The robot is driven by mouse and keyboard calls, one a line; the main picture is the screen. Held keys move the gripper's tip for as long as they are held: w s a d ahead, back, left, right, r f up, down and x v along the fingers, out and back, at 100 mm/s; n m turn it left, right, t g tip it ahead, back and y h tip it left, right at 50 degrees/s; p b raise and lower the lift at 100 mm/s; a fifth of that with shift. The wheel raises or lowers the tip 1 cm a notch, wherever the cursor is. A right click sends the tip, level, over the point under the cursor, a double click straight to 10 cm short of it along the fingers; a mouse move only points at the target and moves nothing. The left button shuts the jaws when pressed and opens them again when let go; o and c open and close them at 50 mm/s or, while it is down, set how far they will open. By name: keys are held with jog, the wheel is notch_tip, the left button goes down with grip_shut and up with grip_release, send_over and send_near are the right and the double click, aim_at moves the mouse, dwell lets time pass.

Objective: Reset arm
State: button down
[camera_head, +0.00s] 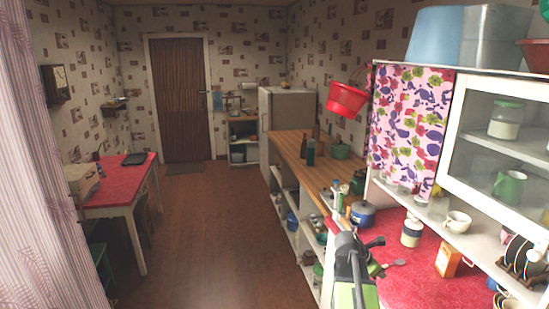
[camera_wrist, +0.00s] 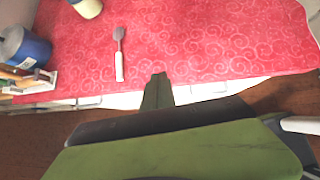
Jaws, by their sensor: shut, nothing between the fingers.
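My gripper (camera_wrist: 158,79) shows in the wrist view as narrow green fingertips closed together, with nothing between them. It is over the front edge of the red patterned oilcloth counter (camera_wrist: 220,45). In the head view my green and dark arm stands at the counter's front left edge; the fingertips are hard to make out there. A spoon with a white handle (camera_wrist: 119,60) lies on the oilcloth, ahead and left of the fingertips and apart from them. It also shows in the head view (camera_head: 392,264).
A blue pot (camera_head: 361,214), a jar (camera_head: 411,234), an orange box (camera_head: 447,260) and a white cup (camera_head: 457,223) are around the right counter, below a glazed cabinet (camera_head: 500,130). A red table (camera_head: 112,190) stands left. The brown floor (camera_head: 200,225) between is clear.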

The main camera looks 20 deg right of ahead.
jog(key=w+a+f+m+t+y+b, duration=0.1)
jog(key=w+a+f, duration=0.15)
jog(key=a, duration=0.75)
jog(key=w+a+f+y, duration=0.1)
jog(key=w+a, duration=0.3)
jog(key=a, duration=0.5)
jog(key=w+a+f+m+t+y+b, duration=0.1)
jog(key=w+a+f+y, duration=0.15)
jog(key=a, duration=0.75)
jog(key=s+a+f+m+y, duration=0.1)
jog(key=s+a+m+y, duration=0.1)
jog(key=a+m, duration=0.5)
jog(key=s+a+f+m+g+y, duration=0.1)
jog(key=s+a+m+y, duration=0.1)
jog(key=a+m, duration=0.6)
jog(key=shift+s+a+f+g, duration=0.25)
jog(key=shift+s+a, duration=0.45)
jog(key=shift+a, duration=0.95)
jog(key=shift+r, duration=0.1)
